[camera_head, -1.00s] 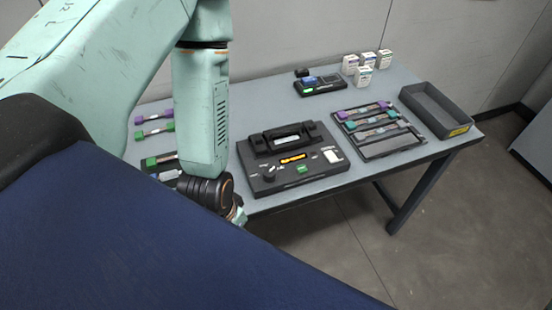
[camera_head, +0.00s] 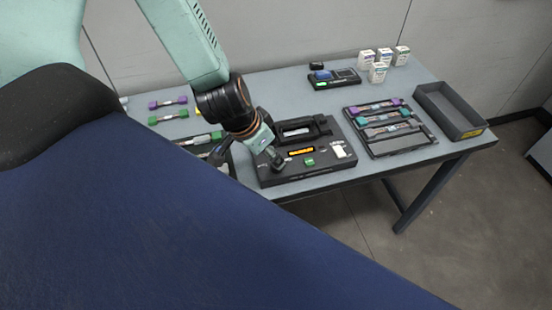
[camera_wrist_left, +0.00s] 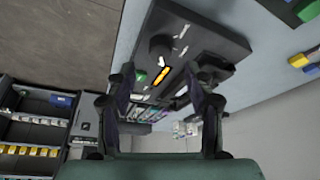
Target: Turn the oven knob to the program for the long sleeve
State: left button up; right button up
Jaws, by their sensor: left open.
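The oven is the dark box (camera_head: 328,167) with an orange display (camera_head: 302,151) and a green button (camera_head: 309,162). In the left wrist view, its round black knob (camera_wrist_left: 160,47) shows with white marks beside it; I cannot read them. My right gripper is out of view.
Sleeve holders with purple (camera_head: 168,103) and green (camera_head: 168,117) ends lie at the table's left. A rack (camera_head: 405,150) of similar pieces and a grey bin (camera_head: 470,125) stand on the right. A small black device (camera_head: 334,82) and white boxes (camera_head: 377,73) are at the back.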

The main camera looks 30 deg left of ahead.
aim_at(273, 166)
pick_arm(q)
jog(key=b+x, duration=0.3)
jog(key=x, duration=0.1)
jog(key=shift+f, duration=0.3)
jog(key=shift+w+f+b, duration=0.3)
jog(key=shift+f+b, duration=0.2)
jog(key=shift+b, duration=0.1)
jog(key=shift+s, duration=0.1)
jog(key=shift+c, duration=0.2)
jog(key=shift+d, duration=0.1)
grip_shut()
